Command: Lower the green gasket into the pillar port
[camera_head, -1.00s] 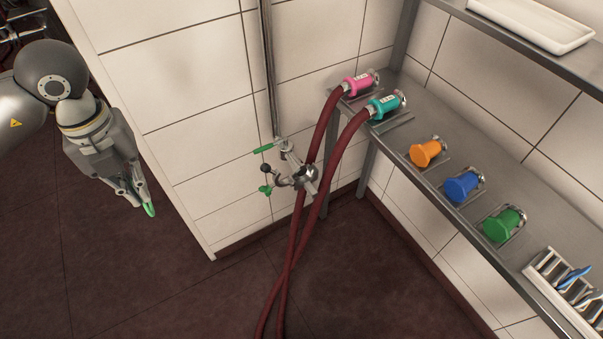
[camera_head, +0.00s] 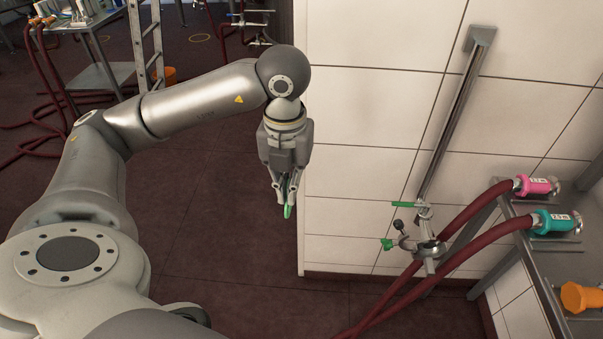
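My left gripper (camera_head: 287,196) hangs pointing down beside the left edge of the white tiled wall. Its fingers are closed on a thin green piece that looks like the gasket (camera_head: 287,210), seen nearly edge-on below the fingertips. A slanting metal pipe (camera_head: 445,135) on the wall ends in a fitting (camera_head: 428,250) with green-handled valves, to the right of the gripper and well apart from it. I cannot tell which opening is the pillar port. My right gripper is not in view.
Dark red hoses (camera_head: 468,215) run from pink (camera_head: 537,186) and teal (camera_head: 557,222) couplings on the right shelf to the floor. An orange coupling (camera_head: 580,297) sits nearer. A ladder (camera_head: 148,45) and steel table (camera_head: 98,76) stand at back left. The floor (camera_head: 230,240) below the gripper is clear.

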